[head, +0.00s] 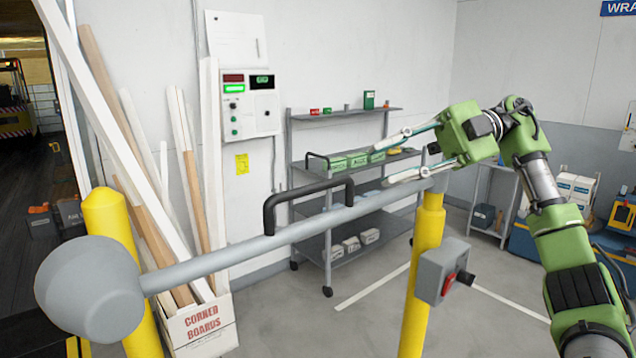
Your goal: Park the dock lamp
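The dock lamp's grey round head (90,287) hangs at the lower left. Its long grey arm (225,258) slants up to the right to the top of a yellow post (424,262). A black handle (308,203) stands on the upper side of that arm near its middle. My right gripper (382,165) is open and empty, its fingers pointing left. It is to the right of the handle and apart from it. The lower finger overlaps the lamp arm near the post; I cannot tell whether they touch. My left gripper is not in view.
A second yellow post (110,225) stands behind the lamp head. Boards lean from a corner-board box (200,325). A grey wheeled shelf (340,115) stands behind the lamp arm. A control panel (248,110) is on the wall.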

